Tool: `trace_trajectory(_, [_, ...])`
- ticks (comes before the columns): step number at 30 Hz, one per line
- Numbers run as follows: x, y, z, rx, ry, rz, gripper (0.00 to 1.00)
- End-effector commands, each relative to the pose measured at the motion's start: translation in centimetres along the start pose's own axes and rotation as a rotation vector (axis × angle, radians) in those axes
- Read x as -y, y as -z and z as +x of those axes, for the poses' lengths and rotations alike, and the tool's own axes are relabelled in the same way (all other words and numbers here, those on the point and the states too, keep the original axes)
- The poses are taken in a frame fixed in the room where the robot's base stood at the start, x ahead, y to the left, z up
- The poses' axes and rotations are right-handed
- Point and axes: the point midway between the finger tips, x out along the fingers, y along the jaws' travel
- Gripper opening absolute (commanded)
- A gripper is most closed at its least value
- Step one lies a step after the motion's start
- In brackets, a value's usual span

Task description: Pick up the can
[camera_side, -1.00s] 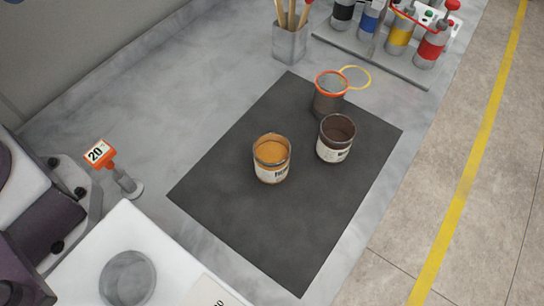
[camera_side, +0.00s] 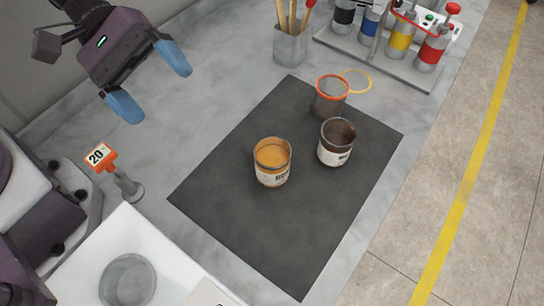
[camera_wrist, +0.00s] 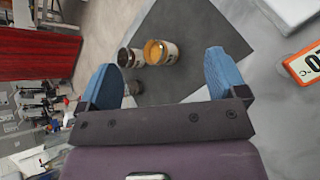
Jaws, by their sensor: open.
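Two open cans stand upright on a dark mat (camera_side: 262,235). One can holds orange-yellow content (camera_side: 272,163) and has a pale label; it also shows in the wrist view (camera_wrist: 160,52). The other can has dark brown content (camera_side: 336,143) and stands to its right and farther back; it shows in the wrist view (camera_wrist: 130,57) beside the orange one. My gripper (camera_side: 150,82) is open and empty, with blue fingertips, at the upper left in the side view. It is above the worktop, apart from both cans. In the wrist view the cans appear between and beyond the fingers.
A grey cup with an orange rim (camera_side: 330,97) stands behind the cans, with a yellow ring (camera_side: 357,80) beside it. A brush holder (camera_side: 290,46) and a rack of coloured cylinders (camera_side: 400,65) stand at the back. An orange "20" sign (camera_side: 101,156) and white tray (camera_side: 165,250) are at left.

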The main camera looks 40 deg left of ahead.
Motion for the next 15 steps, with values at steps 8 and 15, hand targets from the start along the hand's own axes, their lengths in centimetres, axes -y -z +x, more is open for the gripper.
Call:
trace_trajectory(8, [1.2,6.2,5.9,0.09,-0.297,-0.538,0.91])
trace_trajectory(15, [3.7,10.2,8.8,0.053,-0.446,-0.843,0.91])
